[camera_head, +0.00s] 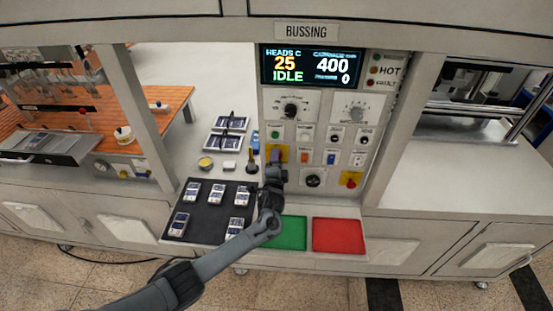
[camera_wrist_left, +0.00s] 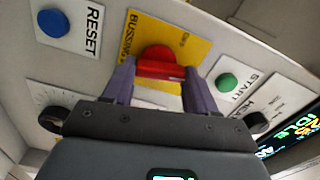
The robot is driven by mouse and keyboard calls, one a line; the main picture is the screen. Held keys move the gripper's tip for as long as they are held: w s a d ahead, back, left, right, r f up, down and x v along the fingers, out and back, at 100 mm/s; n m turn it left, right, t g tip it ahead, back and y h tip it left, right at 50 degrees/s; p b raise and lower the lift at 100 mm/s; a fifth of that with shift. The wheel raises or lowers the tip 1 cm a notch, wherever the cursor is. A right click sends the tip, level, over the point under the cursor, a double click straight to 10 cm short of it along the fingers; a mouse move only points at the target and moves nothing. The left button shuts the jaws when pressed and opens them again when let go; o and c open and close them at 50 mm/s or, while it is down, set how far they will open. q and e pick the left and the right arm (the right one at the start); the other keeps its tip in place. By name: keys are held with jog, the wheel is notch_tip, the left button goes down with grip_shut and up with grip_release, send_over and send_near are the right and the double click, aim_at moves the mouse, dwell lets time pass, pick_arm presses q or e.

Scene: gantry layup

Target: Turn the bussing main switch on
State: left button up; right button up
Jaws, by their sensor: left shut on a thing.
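The bussing main switch is a red rotary knob with a bar handle (camera_wrist_left: 160,68) on a yellow plate (camera_wrist_left: 182,35) in the left wrist view. In the head view the yellow plate (camera_head: 283,149) shows on the left side of the control panel, and my gripper hides most of the knob. My left gripper (camera_head: 275,160) is at the knob, its two purple-grey fingers on either side of the red handle, shut on it. The fingers also show in the left wrist view (camera_wrist_left: 160,76). My right gripper is not in view.
The green start button (camera_wrist_left: 227,81) and blue reset button (camera_wrist_left: 53,23) sit close to the switch. The panel display (camera_head: 311,66) reads IDLE. A red emergency-style button (camera_head: 351,179) is at lower right. Below are a black tray (camera_head: 206,210) with several devices, and green (camera_head: 292,233) and red (camera_head: 338,236) pads.

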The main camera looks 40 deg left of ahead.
pick_arm(q)
jog(key=shift+m+p, duration=0.3)
jog(key=shift+m, duration=0.7)
jog(key=o, duration=1.1)
jog(key=shift+c, duration=0.2)
jog(key=v, duration=1)
jog(key=shift+s+d, duration=0.2)
jog(key=shift+s, duration=0.1)
jog(key=shift+f, duration=0.1)
